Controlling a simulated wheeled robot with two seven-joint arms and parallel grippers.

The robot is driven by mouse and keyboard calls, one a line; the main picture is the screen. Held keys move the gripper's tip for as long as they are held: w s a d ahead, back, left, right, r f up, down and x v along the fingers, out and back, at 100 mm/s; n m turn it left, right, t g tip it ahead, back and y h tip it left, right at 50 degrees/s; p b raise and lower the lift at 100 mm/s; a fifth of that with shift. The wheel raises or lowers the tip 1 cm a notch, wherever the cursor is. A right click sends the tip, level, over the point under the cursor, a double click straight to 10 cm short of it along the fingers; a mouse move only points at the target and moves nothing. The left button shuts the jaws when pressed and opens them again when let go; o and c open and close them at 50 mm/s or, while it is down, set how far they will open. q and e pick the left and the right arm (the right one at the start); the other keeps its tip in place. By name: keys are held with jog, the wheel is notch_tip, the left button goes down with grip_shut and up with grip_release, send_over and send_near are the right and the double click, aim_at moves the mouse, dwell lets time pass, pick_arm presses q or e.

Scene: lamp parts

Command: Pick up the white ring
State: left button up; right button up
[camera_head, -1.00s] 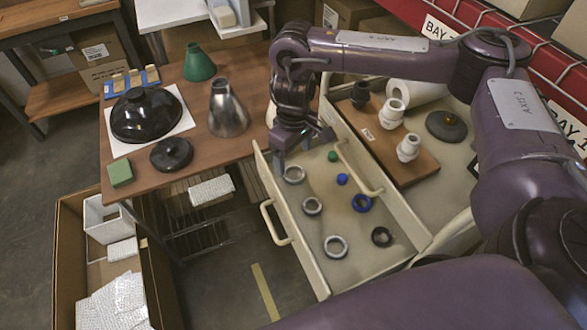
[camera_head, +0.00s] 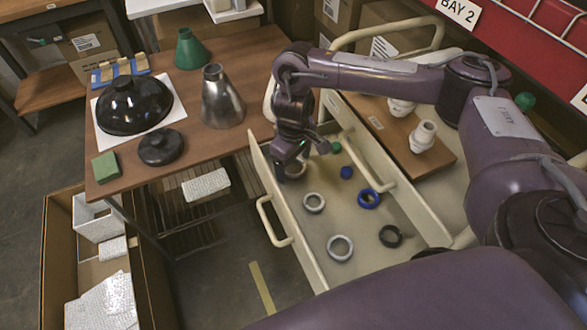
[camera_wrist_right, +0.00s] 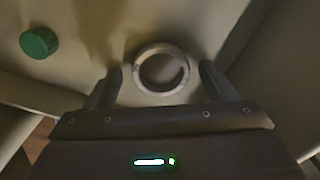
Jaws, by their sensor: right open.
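A pale grey-white ring lies flat on the floor of the open drawer, near its far end; the right wrist view shows it whole (camera_wrist_right: 140,72). My right gripper (camera_head: 290,165) is low over this ring and partly hides it in the head view. In the right wrist view the gripper (camera_wrist_right: 160,70) is open, with one finger on each side of the ring and a gap at both sides. Two similar pale rings (camera_head: 314,193) (camera_head: 340,237) lie farther down the drawer. My left gripper is not in view.
The drawer (camera_head: 283,232) has raised walls close to my right gripper. It also holds a green cap (camera_head: 335,147), a blue cap (camera_head: 346,172), a blue ring (camera_head: 361,199) and a dark ring (camera_head: 381,237). A wooden table (camera_head: 245,140) with lamp parts stands left.

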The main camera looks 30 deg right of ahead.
jog(key=shift+c, duration=0.5)
jog(key=c, duration=1)
jog(key=shift+o, duration=0.2)
jog(key=shift+r, duration=0.1)
